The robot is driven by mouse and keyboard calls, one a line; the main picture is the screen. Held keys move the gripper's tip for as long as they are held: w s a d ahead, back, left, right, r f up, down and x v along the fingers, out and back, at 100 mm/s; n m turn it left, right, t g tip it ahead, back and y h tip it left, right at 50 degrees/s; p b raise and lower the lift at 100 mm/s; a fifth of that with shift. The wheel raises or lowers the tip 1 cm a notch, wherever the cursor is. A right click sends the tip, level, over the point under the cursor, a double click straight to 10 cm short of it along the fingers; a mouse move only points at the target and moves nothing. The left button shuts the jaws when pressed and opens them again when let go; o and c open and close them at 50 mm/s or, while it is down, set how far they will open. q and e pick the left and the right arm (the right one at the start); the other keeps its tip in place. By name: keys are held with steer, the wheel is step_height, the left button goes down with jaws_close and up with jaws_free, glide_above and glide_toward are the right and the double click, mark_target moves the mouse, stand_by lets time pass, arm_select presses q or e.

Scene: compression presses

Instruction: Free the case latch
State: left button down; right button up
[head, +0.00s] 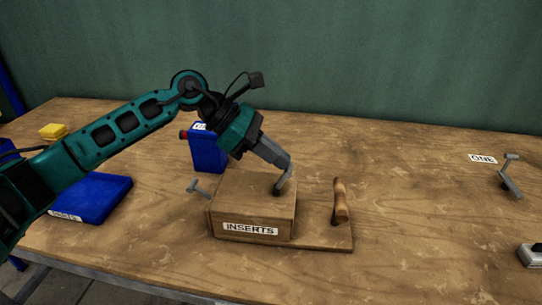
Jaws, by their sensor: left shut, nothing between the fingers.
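A wooden case (232,202) labelled INSERTS sits on a thin wooden base near the middle of the table. An upright lever with a wooden handle (341,200) stands on the base at the case's right. A grey metal T-shaped piece (198,188) sticks out at the case's left. I cannot tell which of these is the latch. My left gripper (278,189) is shut and empty, pointing down at the right part of the case's lid. Its tips meet a small dark spot there; whether they touch it is unclear. My right gripper is not in view.
A blue box (208,153) stands behind the case, partly hidden by my left arm. A blue flat case (92,198) and yellow block (53,131) lie left. At the right are a label ONE (482,158), a metal lever (510,177) and a grey device (531,255).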

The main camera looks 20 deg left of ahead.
arm_select(q)
steer(key=shift+r, duration=0.2)
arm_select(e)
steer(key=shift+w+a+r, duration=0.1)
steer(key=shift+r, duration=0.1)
arm_select(q)
steer(key=shift+r+p, duration=0.4)
steer(key=shift+r, duration=0.25)
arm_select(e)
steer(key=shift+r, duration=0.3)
arm_select(q)
steer(key=s+a+r, duration=0.2)
steer(key=a+r, duration=0.4)
steer(key=r, duration=0.6)
steer(key=shift+a+p, duration=0.15)
steer(key=shift+p, duration=0.3)
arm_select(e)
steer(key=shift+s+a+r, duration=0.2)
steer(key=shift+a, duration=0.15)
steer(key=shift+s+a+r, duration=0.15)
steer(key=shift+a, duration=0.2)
arm_select(q)
steer(key=shift+r, duration=0.1)
steer(key=shift+s, duration=0.1)
